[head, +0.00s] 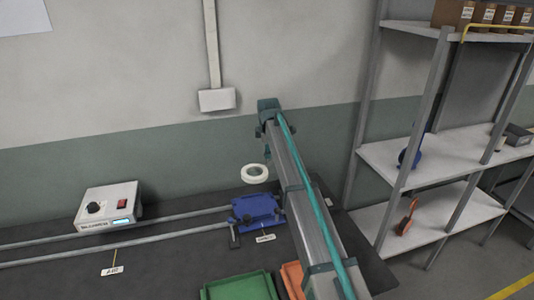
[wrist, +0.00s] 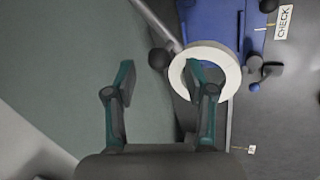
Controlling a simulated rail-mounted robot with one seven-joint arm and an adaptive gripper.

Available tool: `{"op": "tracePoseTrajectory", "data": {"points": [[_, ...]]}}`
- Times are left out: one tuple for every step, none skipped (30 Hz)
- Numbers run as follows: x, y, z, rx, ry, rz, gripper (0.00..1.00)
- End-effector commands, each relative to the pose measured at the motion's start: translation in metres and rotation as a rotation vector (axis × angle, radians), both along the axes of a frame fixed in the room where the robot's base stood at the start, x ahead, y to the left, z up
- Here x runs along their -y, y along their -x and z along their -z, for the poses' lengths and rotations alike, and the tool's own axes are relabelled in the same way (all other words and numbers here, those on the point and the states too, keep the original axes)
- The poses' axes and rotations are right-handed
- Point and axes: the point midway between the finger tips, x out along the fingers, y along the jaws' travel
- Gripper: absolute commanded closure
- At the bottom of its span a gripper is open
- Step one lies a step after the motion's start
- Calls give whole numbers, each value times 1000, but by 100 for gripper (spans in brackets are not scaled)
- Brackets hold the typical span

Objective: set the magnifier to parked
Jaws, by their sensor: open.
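The magnifier shows as a white ring (head: 255,181) beside and above a blue carriage (head: 262,205) on two rails, at the carriage's place by the right label. In the wrist view the white ring (wrist: 205,47) lies right of centre and the blue carriage (wrist: 205,15) is at the top, beside a label reading CHECK (wrist: 284,20). My gripper (wrist: 160,76) is open, with nothing between its fingers. Its right fingertip overlaps the ring in the picture; I cannot tell whether they touch. In the head view I cannot make out the fingers.
The rails (head: 170,216) run left, clear, past a second label (head: 112,271) I cannot read surely. A white control box (head: 108,204) stands behind them. Green (head: 240,288) and orange (head: 291,277) bins are in front. A shelf rack (head: 440,157) stands right.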

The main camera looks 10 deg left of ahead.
Motion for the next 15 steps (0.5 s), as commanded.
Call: {"op": "tracePoseTrajectory", "data": {"points": [[0, -4, 6, -1, 0, 0, 45], [-1, -5, 11, -2, 0, 1, 45], [-1, -7, 17, -2, 0, 1, 45], [-1, -9, 20, -1, 0, 1, 45], [-1, -10, 23, 0, 0, 1, 45], [-1, -12, 28, -1, 0, 1, 45], [-2, -13, 31, -1, 0, 1, 45], [-2, -14, 34, -1, 0, 1, 45], [-2, -15, 37, 0, 0, 1, 45], [-2, -15, 38, 0, -1, 1, 45], [-2, -16, 40, 1, -1, 1, 45], [-2, -16, 41, 1, -1, 1, 45], [-2, -17, 42, 2, -2, 1, 45], [-2, -17, 43, 2, -2, 1, 45], [-2, -17, 44, 2, -2, 1, 45]]}}
